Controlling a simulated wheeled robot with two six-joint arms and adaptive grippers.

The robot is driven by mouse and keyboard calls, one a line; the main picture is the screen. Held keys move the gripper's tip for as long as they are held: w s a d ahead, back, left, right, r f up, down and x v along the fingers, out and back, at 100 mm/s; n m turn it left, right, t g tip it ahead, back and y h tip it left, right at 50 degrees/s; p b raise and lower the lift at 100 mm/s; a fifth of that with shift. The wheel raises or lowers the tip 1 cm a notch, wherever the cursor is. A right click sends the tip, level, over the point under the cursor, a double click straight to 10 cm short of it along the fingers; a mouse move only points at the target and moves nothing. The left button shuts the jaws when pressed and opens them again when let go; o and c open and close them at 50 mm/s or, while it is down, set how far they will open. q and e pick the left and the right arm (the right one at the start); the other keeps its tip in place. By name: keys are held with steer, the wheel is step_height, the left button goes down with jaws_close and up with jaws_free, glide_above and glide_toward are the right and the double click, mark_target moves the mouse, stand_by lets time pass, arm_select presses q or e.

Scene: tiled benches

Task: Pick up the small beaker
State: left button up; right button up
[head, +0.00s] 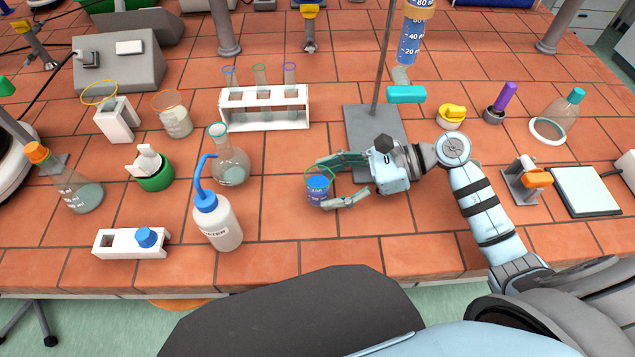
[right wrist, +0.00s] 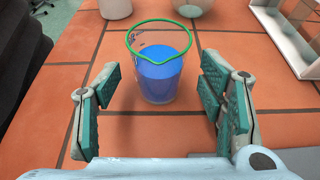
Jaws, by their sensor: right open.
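The small beaker (head: 318,190) stands upright on the tiled bench. It is clear with a green rim and holds blue liquid. My right gripper (head: 333,181) is open, with one finger on the far side of the beaker and one on the near side. In the right wrist view the beaker (right wrist: 158,75) stands just ahead of and between the spread fingers (right wrist: 160,105), with a gap on both sides. My left gripper does not show in the head view.
A wash bottle (head: 217,222) and a round flask (head: 230,165) stand left of the beaker. A white test tube rack (head: 264,122) is behind it. A stand with a grey base (head: 372,120) is behind my right gripper. The bench in front of the beaker is clear.

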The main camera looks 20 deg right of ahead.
mark_target(318, 188)
steer(key=x, duration=0.3)
steer(key=shift+a, duration=0.1)
steer(key=c, duration=1.4)
step_height(318, 188, up, 20)
steer(key=p, duration=0.1)
steer(key=shift+p, duration=0.4)
